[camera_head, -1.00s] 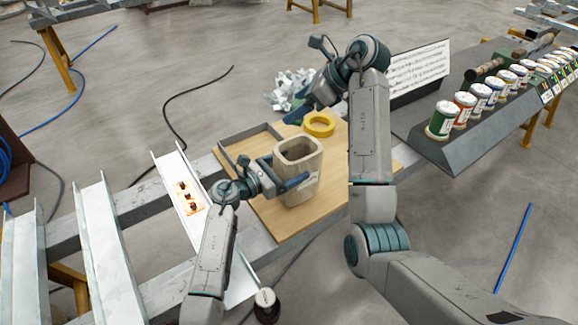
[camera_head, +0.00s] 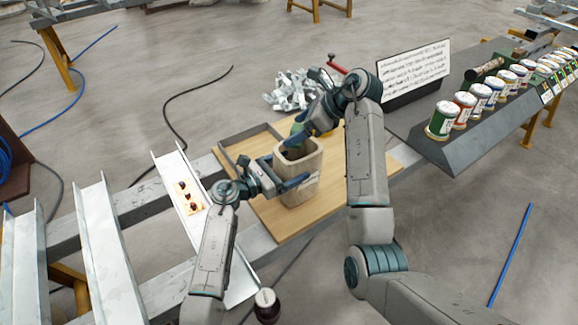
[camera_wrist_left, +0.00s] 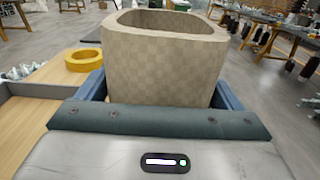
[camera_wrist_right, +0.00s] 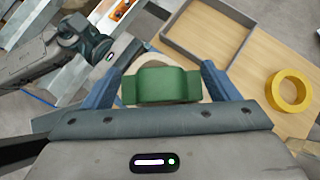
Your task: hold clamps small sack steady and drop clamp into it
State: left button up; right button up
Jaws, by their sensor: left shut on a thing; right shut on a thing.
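The clamps small sack (camera_head: 301,182), a beige open-topped bag, stands upright on the wooden board. My left gripper (camera_head: 279,176) is shut on its near-left side; in the left wrist view its fingers flank the sack (camera_wrist_left: 165,65). My right gripper (camera_head: 305,128) is above the sack's mouth, shut on a green clamp (camera_wrist_right: 162,86). The clamp shows only in part in the head view (camera_head: 297,128). In the right wrist view, a pale piece of the sack's rim shows behind the clamp. The sack's inside is mostly hidden.
A yellow tape ring (camera_wrist_right: 289,91) lies on the board (camera_head: 262,208) beside a grey tray (camera_wrist_right: 207,35). A heap of metal clamps (camera_head: 292,90) lies behind. A dark-based bottle (camera_head: 266,303) is in front.

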jog(key=shift+f, duration=0.75)
jog(key=o, duration=1.1)
jog(key=v, duration=1.2)
jog(key=shift+d, duration=0.1)
